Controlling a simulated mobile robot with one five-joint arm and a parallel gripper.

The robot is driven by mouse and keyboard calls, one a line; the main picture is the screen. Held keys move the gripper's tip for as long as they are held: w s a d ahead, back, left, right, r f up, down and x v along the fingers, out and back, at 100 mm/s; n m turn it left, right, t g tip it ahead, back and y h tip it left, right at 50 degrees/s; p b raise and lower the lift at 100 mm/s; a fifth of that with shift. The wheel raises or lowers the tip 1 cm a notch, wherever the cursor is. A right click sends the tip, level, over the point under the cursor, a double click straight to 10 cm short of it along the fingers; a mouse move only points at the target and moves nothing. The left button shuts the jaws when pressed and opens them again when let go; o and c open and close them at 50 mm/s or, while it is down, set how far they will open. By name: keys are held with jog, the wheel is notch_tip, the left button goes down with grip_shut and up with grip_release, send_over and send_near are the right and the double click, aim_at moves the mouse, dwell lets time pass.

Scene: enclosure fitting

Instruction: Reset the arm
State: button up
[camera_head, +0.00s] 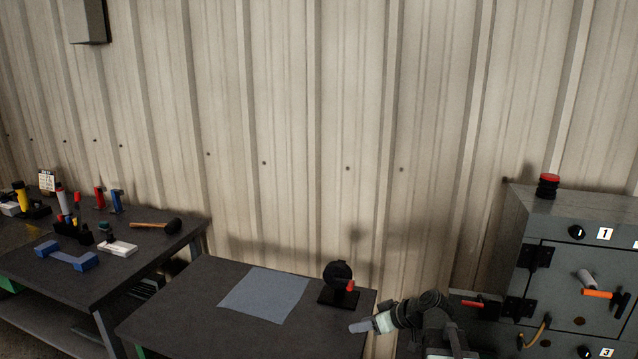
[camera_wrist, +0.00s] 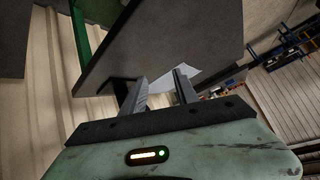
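My arm shows at the lower right of the head view, bent beside the right end of the middle table (camera_head: 185,315). My gripper (camera_head: 360,327) points left, near that table's right edge. In the wrist view my gripper (camera_wrist: 160,78) has its two fingers apart with nothing held between them. The dark table top (camera_wrist: 165,40) lies beyond the fingers, tilted in the picture.
A grey-blue mat (camera_head: 265,294) and a black stand with a red part (camera_head: 339,280) are on the middle table. A tool-covered bench (camera_head: 50,263) is at left. A grey cabinet (camera_head: 570,255) with an orange-gripped handle (camera_head: 598,293) stands at right, close to my arm.

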jog(key=s+a+f+g+h, duration=0.1)
jog(key=s, duration=0.1)
jog(key=s+a+f+g, duration=0.1)
jog(key=s+a, duration=0.1)
jog(key=s+a+f+g+h+p, duration=0.1)
jog(key=s+a, duration=0.1)
jog(key=shift+s+a+f+h, duration=0.2)
jog(key=shift+s+f+h, duration=0.1)
jog(key=s, duration=0.1)
jog(key=s+d+f+m+h, duration=0.1)
jog(key=g, duration=0.1)
jog(key=shift+s+d+f+m+h, duration=0.3)
jog(key=shift+s+d+f+h, duration=0.05)
jog(key=shift+s+d+h, duration=0.05)
jog(key=s+d+f+m+g+h, duration=0.1)
jog(key=s+d+m+h, duration=0.2)
jog(key=d, duration=0.4)
jog(key=s+m, duration=0.1)
jog(key=m, duration=0.1)
jog(key=shift+s+f+m+g, duration=0.25)
jog(key=shift+m+g, duration=0.05)
jog(key=shift+g, duration=0.1)
jog(key=shift+d, duration=0.2)
